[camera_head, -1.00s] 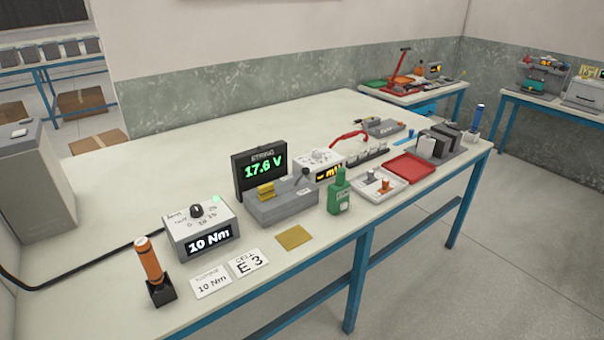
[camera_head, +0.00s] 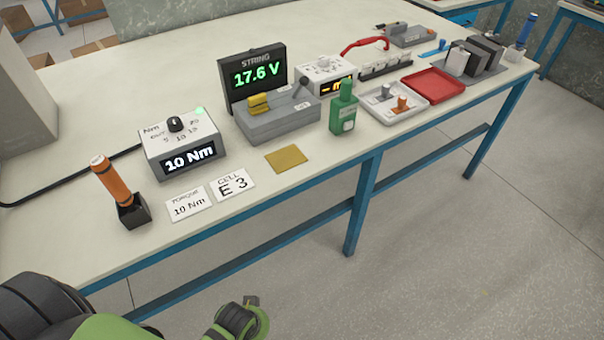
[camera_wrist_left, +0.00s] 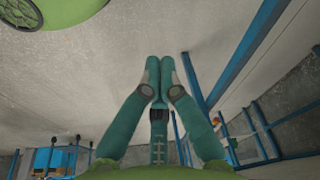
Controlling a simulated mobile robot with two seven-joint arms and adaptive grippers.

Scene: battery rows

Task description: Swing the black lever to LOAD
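The black lever (camera_head: 301,87) stands up from the right end of a grey box (camera_head: 278,124), in front of the STRING display (camera_head: 253,77) that reads 17.6 V. The lever leans to the right; any LOAD marking is too small to read. A yellow piece (camera_head: 258,104) sits on the box's left part. My left gripper (camera_wrist_left: 160,62) shows in the left wrist view with its fingertips together, nothing visible between them, away from the lever. In the head view, parts of my green and black arm are low at the left, below the bench edge. My right gripper is not in view.
Around the box are a torque unit (camera_head: 181,145) reading 10 Nm, an orange-handled tool (camera_head: 112,183) in a black holder, a green bottle (camera_head: 343,111), a white tray (camera_head: 377,110) and a red tray (camera_head: 433,86). Flat cards and a yellow plate (camera_head: 286,159) lie in front.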

